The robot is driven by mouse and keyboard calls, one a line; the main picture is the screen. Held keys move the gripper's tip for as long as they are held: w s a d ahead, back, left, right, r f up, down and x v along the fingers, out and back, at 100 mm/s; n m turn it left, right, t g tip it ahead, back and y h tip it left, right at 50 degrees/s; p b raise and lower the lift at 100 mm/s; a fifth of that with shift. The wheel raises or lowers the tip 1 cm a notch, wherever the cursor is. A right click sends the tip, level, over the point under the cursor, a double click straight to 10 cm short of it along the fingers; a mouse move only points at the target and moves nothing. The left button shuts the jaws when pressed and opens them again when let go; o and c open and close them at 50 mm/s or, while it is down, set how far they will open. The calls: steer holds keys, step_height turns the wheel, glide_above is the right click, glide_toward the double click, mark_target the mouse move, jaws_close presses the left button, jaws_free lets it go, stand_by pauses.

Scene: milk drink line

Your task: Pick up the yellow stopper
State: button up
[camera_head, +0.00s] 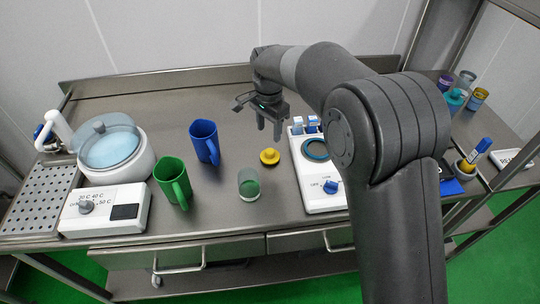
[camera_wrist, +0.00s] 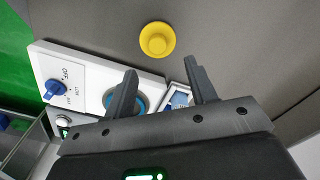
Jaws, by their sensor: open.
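The yellow stopper (camera_head: 270,156) sits on the steel table between the clear glass and the white device with the blue knob. It is a small round piece with a raised knob on top. In the wrist view the yellow stopper (camera_wrist: 157,39) lies beyond the fingertips, clear of both fingers. My gripper (camera_head: 270,130) is open and empty, above the table and behind the stopper in the head view. In the wrist view my gripper (camera_wrist: 160,70) shows its two fingers spread apart, with the white device below them.
A white device (camera_head: 315,197) with a blue knob stands right of the stopper. A white heater with a bowl (camera_head: 106,208) is far left. The table's back is clear.

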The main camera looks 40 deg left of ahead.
mark_target(270, 151)
steer(key=f, duration=0.8)
steer(key=shift+d, duration=0.2)
jaws_close()
